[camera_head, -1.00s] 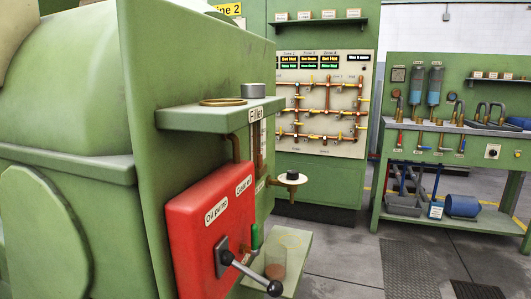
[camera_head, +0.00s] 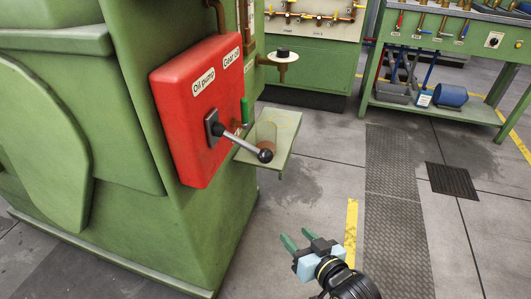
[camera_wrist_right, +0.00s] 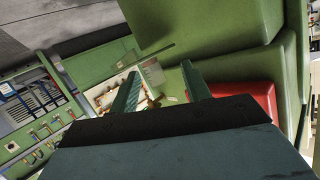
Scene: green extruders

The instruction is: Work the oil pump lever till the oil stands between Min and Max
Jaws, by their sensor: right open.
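The red oil pump box (camera_head: 195,110) is mounted on the green machine in the head view, with "Oil pump" and "Gear oil" labels. Its lever (camera_head: 240,142) has a black ball knob and slants down to the right from a grey pivot plate. A short green handle (camera_head: 245,111) stands just behind it. Only the bottom of the sight gauge (camera_head: 246,15) shows at the top edge, so the oil level cannot be read. My right gripper (camera_head: 287,240) is open and empty, below and right of the knob, apart from it. It also shows in the right wrist view (camera_wrist_right: 160,85). My left gripper is out of view.
A small green shelf (camera_head: 285,135) with a clear cup (camera_head: 266,136) juts out behind the lever. A round cream disc (camera_head: 283,58) sticks out above it. A green workbench (camera_head: 480,115) stands at the back right. The floor between is open.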

